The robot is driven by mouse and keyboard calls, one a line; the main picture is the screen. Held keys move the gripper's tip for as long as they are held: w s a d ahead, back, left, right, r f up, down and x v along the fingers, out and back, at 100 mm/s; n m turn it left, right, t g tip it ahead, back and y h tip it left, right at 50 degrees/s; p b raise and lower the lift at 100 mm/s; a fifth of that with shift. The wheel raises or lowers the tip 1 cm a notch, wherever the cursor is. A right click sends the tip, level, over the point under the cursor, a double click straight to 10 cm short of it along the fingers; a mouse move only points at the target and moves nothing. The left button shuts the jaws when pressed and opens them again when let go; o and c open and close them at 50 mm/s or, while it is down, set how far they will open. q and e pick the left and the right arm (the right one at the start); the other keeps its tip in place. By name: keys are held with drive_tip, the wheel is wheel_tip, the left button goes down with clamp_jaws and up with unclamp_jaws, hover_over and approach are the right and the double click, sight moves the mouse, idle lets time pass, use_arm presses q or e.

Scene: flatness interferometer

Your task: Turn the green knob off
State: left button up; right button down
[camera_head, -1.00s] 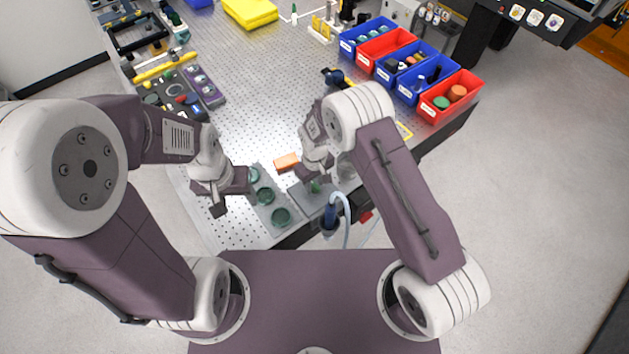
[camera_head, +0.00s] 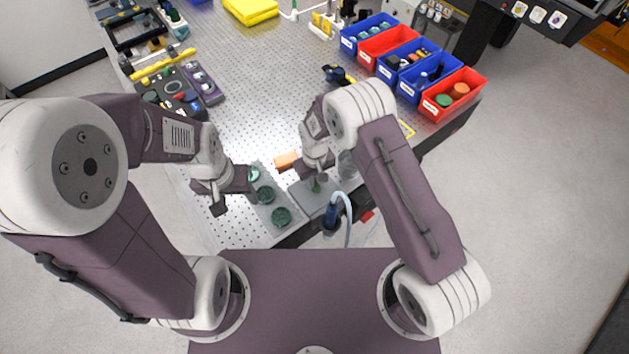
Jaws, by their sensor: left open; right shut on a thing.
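The green knob (camera_head: 316,187) sits on a grey plate (camera_head: 307,202) near the front edge of the perforated table. My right gripper (camera_head: 317,178) is over the knob and shut on it; the fingers hide part of it. My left gripper (camera_head: 232,197) is open and empty, beside a grey holder (camera_head: 258,204) that carries several dark green round pieces.
An orange block (camera_head: 286,161) lies left of my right gripper. A blue tool with a hose (camera_head: 332,212) hangs at the front edge. Red and blue bins (camera_head: 452,94) line the right edge. Control panels (camera_head: 178,95) stand at the left. The table's middle is clear.

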drive_tip(key=m+b, duration=0.1)
drive_tip(key=m, duration=0.2)
drive_tip(key=shift+w+m, duration=0.1)
drive_tip(key=shift+m, duration=0.2)
drive_tip(key=m+b, duration=0.2)
drive_tip(key=m, duration=0.2)
drive_tip(key=m+b, duration=0.1)
drive_tip(key=m, duration=0.3)
drive_tip(key=shift+r+m, duration=0.1)
drive_tip(key=shift+m, duration=0.3)
drive_tip(key=shift+m+b, duration=0.3)
drive_tip(key=shift+m, duration=1.5)
drive_tip(key=shift+r, duration=0.1)
drive_tip(key=c, duration=1.5)
unclamp_jaws()
drive_tip(key=shift+o, duration=0.5)
